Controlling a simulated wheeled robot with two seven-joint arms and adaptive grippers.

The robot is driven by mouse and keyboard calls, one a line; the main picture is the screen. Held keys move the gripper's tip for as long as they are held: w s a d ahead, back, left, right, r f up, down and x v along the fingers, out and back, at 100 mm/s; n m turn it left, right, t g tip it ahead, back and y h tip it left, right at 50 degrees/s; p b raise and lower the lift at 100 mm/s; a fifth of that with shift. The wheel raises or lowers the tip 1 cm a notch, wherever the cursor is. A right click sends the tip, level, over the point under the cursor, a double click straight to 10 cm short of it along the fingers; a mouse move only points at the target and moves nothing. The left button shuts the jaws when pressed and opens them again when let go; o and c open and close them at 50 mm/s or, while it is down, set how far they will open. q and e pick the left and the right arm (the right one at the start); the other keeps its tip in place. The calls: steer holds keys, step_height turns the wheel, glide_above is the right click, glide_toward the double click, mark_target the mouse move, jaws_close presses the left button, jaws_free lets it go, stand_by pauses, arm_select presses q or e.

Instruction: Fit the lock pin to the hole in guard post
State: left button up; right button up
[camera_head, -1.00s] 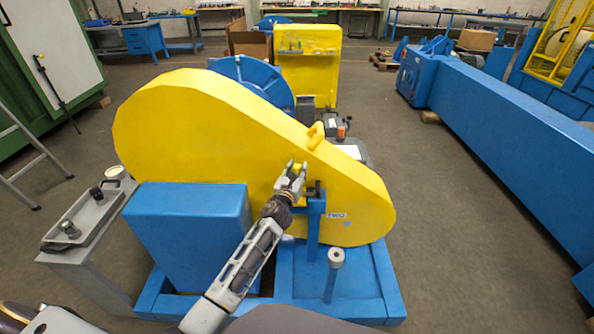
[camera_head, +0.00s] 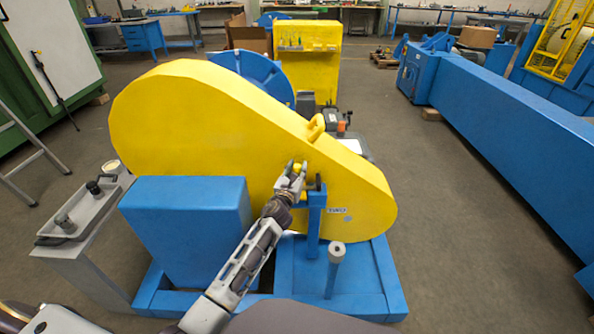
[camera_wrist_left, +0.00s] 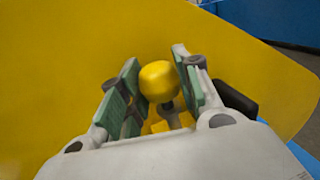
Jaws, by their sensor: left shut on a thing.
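The yellow guard (camera_head: 240,125) stands upright over the blue base, with the blue guard post (camera_head: 314,225) in front of its narrower right part. My left gripper (camera_head: 291,178) is just left of the post's top, close to the guard's face. It is shut on the lock pin, whose yellow ball knob (camera_wrist_left: 158,82) shows between the green finger pads in the left wrist view. The knob also shows small in the head view (camera_head: 298,168). The pin's tip and the hole are hidden, so I cannot tell whether they meet. My right gripper is not in view.
A blue box (camera_head: 188,235) stands left of my left forearm. A short grey-topped post (camera_head: 335,268) rises from the blue base (camera_head: 372,285) at right. A grey tray (camera_head: 52,238) with dark fittings lies on a stand at left.

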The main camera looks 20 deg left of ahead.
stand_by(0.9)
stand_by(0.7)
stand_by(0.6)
arm_select(q)
steer(key=shift+f, duration=0.35)
stand_by(0.4)
steer(key=shift+f+b, duration=2.45)
steer(key=shift+f, duration=0.2)
stand_by(0.8)
steer(key=o, duration=1.2)
steer(key=shift+c, duration=0.2)
steer(key=shift+s, duration=0.2)
